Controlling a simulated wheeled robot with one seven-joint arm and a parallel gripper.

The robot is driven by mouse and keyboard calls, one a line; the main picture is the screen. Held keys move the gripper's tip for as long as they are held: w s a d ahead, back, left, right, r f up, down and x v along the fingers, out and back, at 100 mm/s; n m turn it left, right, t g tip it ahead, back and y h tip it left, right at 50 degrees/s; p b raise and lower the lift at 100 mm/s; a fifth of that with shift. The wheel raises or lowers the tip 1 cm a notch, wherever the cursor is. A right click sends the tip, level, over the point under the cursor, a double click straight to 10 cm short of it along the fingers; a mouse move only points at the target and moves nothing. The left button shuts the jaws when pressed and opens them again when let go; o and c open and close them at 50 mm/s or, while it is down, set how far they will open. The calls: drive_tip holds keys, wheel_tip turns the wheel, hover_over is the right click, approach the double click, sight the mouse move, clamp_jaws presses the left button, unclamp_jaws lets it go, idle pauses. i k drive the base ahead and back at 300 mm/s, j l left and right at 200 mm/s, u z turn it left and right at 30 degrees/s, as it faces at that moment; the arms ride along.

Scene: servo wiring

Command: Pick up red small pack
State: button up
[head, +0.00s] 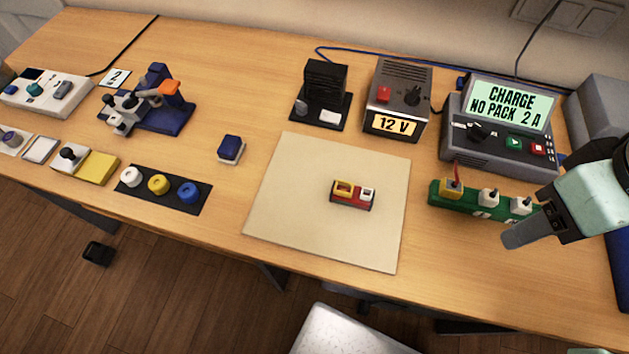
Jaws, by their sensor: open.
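A small red block (353,202), which looks like the red small pack, lies on the beige mat (300,235) in the middle of the bench. A yellow part and a white part sit on its top. My gripper (528,233) is at the right, over the bench in front of the green strip, well to the right of the red block. It is open, with nothing seen in it; it is seen from the side and the gap between its fingers is hard to make out.
The green strip (480,202) with yellow and white plugs lies between mat and gripper. Behind are the charger (500,128), reading "CHARGE NO PACK 2 A", and the 12 V supply (398,97). A blue block (231,148) stands left of the mat. The mat around the red block is clear.

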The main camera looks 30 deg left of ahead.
sight(344, 193)
drive_tip(key=j+u, duration=0.15)
drive_tip(key=u, duration=0.3)
drive_tip(key=j+u, duration=0.15)
drive_tip(key=u, duration=0.3)
drive_tip(key=k+j, duration=0.1)
drive_tip(key=j, duration=0.25)
drive_tip(key=k+j, duration=0.1)
drive_tip(key=j, duration=0.25)
